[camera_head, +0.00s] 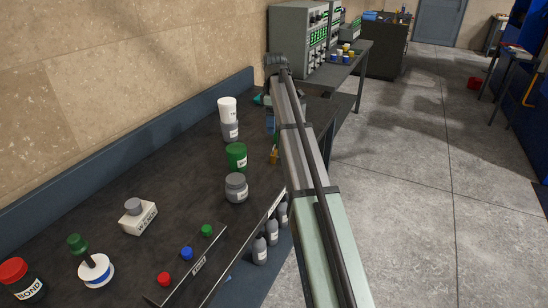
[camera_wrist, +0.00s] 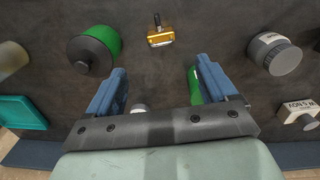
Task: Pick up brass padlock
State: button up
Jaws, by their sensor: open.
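The brass padlock (camera_wrist: 160,38) lies on the dark bench at the top middle of the wrist view, its shackle pointing up in the picture. In the head view a small yellow piece (camera_head: 274,155), likely the padlock, shows beside my arm, which partly hides it. My gripper (camera_wrist: 160,77) is open with blue fingers apart and nothing held. The padlock is apart from the fingers, beyond their tips in the wrist view. In the head view the gripper is mostly hidden by my arm.
A green container with a grey lid (camera_wrist: 93,50) stands left of the padlock, and a grey jar (camera_wrist: 275,53) to its right. A green can (camera_head: 236,156) is partly behind the right finger in the wrist view. A teal container (camera_wrist: 20,112) sits far left. Bare bench surrounds the padlock.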

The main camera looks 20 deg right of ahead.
aim_at(274, 152)
notch_tip(274, 152, down, 14)
jog(key=shift+a+r, duration=0.1)
dwell(0.8)
jog(key=shift+c, duration=0.3)
jog(key=c, duration=1.2)
jog(key=shift+o, duration=0.2)
jog(key=shift+r, duration=0.1)
